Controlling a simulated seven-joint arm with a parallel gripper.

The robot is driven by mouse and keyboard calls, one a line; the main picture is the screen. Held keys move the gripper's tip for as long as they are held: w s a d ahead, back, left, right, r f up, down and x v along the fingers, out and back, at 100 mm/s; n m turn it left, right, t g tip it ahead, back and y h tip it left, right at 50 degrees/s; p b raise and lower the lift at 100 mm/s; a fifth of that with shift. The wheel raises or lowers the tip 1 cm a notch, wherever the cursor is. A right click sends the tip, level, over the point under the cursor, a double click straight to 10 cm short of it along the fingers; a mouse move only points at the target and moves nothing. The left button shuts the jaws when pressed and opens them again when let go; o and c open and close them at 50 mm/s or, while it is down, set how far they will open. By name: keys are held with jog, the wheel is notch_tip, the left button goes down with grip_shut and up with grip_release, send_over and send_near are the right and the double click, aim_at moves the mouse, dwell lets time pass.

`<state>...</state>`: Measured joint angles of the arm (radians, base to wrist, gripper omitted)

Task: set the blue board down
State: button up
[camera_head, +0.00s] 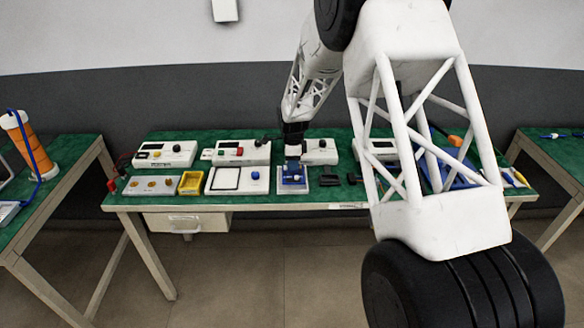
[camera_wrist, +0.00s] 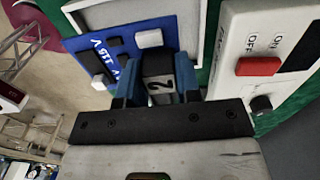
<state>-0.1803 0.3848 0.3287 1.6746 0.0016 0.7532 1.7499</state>
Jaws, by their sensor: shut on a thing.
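The blue board (camera_head: 293,184) is below my gripper (camera_head: 292,160) at the front middle of the green table, over a pale plate, in the head view. In the wrist view the blue board (camera_wrist: 88,50) carries white "115 V" lettering, small black and white parts, and lies slightly turned. My gripper (camera_wrist: 158,80) has its blue fingers closed on either side of a black block marked "2" on the board. I cannot tell whether the board touches the plate; its near part is hidden behind the gripper.
A white panel with a dark square outline (camera_head: 224,179) is left of the board. A white unit with a red switch (camera_wrist: 258,67) is close beside the gripper. Several white instruments stand along the back. Small dark parts (camera_head: 329,180) lie to the right.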

jog(key=shift+w+a+f, duration=0.1)
jog(key=shift+w+a, duration=0.05)
jog(key=shift+w, duration=0.6)
jog(key=shift+f, duration=1.7)
jog(key=shift+f, duration=0.1)
jog(key=o, duration=1)
notch_tip(320, 180, up, 12)
jog(key=shift+r, duration=0.1)
